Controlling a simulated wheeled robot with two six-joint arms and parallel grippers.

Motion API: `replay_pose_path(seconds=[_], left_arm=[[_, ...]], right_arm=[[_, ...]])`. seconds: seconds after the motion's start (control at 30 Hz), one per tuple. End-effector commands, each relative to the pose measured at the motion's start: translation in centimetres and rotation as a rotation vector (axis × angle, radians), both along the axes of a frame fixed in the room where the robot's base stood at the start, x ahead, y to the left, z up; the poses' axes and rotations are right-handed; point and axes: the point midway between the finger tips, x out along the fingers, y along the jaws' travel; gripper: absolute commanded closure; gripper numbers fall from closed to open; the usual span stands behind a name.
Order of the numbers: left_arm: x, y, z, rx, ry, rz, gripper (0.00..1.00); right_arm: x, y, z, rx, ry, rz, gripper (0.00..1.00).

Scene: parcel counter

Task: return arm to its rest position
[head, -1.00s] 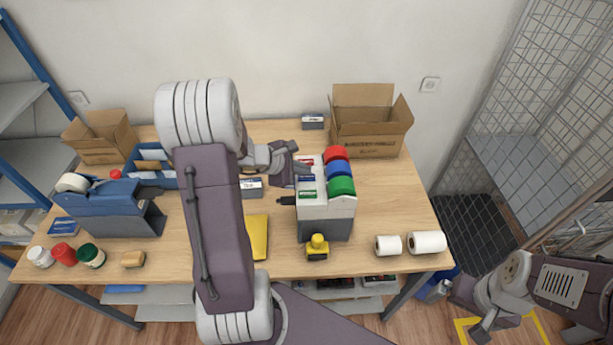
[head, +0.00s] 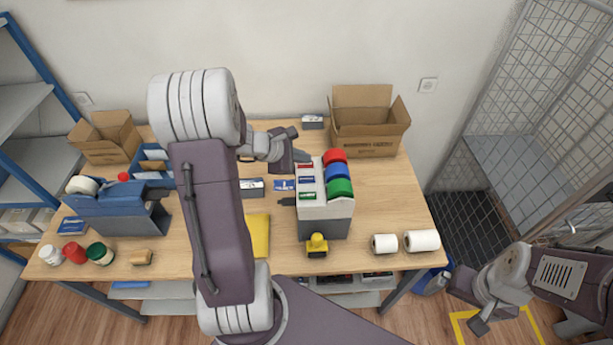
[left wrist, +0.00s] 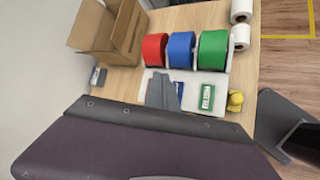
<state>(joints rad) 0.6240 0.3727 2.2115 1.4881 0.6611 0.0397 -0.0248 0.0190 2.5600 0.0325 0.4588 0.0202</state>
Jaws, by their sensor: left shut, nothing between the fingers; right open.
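My left arm comes up over the table (head: 385,258) in the head view. Its left gripper (head: 302,156) is shut and empty, above the table just behind the grey dispenser (head: 325,212) with red, blue and green rolls. In the left wrist view, the grey fingers (left wrist: 161,90) show in front of the dispenser's white top, beside the red roll (left wrist: 155,50). My right gripper (head: 480,325) is open and low at the lower right, off the table, partly hidden by its own wrist.
An open carton (head: 366,140) stands behind the dispenser. A yellow-handled stamp (head: 317,245) and white rolls (head: 422,240) lie near the front edge. A blue tape dispenser (head: 120,210) and jars stand at left. A wire cage (head: 545,110) is at right.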

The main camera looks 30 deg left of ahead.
Motion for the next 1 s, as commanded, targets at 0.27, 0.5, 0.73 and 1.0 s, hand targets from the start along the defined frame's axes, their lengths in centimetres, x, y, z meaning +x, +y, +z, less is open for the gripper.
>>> replay_pose_path(seconds=[0.27,0.5,0.73,1.0], left_arm=[[0.0,0.0,-0.1,0.000,0.000,0.000,1.00],[-4.3,-6.7,-5.6,0.177,0.091,-0.386,1.00],[-14.8,-12.1,-14.1,0.680,0.163,-1.288,1.00],[-17.5,-11.6,-16.0,0.991,0.108,-1.759,1.00]], right_arm=[[0.0,0.0,-0.1,0.000,0.000,0.000,0.00],[0.0,0.0,-3.9,0.000,0.000,0.000,0.00],[0.0,0.0,-10.1,0.000,0.001,0.000,0.00],[0.0,0.0,-12.0,0.000,0.000,0.000,0.00]])
